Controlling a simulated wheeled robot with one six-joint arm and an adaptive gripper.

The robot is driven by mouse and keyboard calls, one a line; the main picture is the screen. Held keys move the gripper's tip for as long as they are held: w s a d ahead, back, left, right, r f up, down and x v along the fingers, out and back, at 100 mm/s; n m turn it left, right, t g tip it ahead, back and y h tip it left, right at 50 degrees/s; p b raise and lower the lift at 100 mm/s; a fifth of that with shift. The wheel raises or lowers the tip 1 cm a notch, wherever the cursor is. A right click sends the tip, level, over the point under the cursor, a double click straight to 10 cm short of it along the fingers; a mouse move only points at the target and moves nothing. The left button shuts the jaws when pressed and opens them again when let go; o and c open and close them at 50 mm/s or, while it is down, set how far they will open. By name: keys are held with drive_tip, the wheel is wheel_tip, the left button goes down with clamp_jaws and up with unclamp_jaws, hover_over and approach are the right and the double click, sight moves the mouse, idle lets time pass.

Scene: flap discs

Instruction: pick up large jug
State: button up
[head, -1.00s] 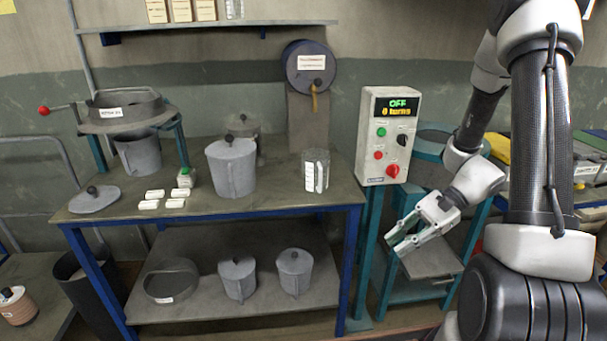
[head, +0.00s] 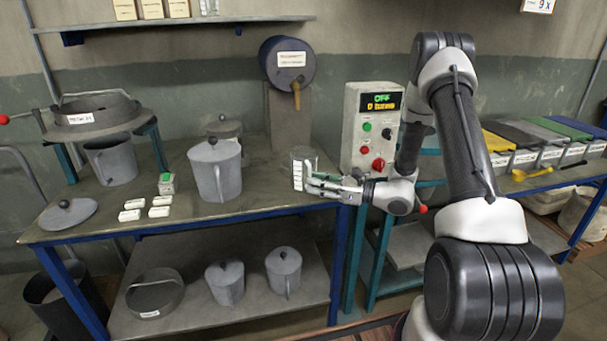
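A large grey lidded jug (head: 215,172) stands upright on the blue-framed bench (head: 255,195), its handle facing front. My gripper (head: 308,182) is to its right, at the bench's right front corner, with its fingers pointing left toward the jug. The fingers are apart and hold nothing that I can see. A clear beaker with a white label (head: 298,172) stands right by the fingertips and is partly covered by them. I cannot tell whether they touch it. Another lidded jug (head: 225,130) stands behind the large one, partly hidden.
An open jug (head: 112,162) stands under the sieve stand (head: 95,118). A loose lid (head: 68,214), several white blocks (head: 145,208) and a green-topped box (head: 166,183) lie left of the large jug. Small lidded jugs (head: 284,268) stand on the lower shelf. A control box (head: 371,130) rises behind my arm.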

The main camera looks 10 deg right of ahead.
drive_tip(key=x, duration=0.2)
drive_tip(key=shift+w+a, duration=0.15)
drive_tip(key=shift+a, duration=0.05)
clamp_jaws()
drive_tip(key=shift+r, duration=0.1)
wheel_tip(320, 180, up, 10)
drive_tip(key=shift+f, duration=0.1)
idle(0.4)
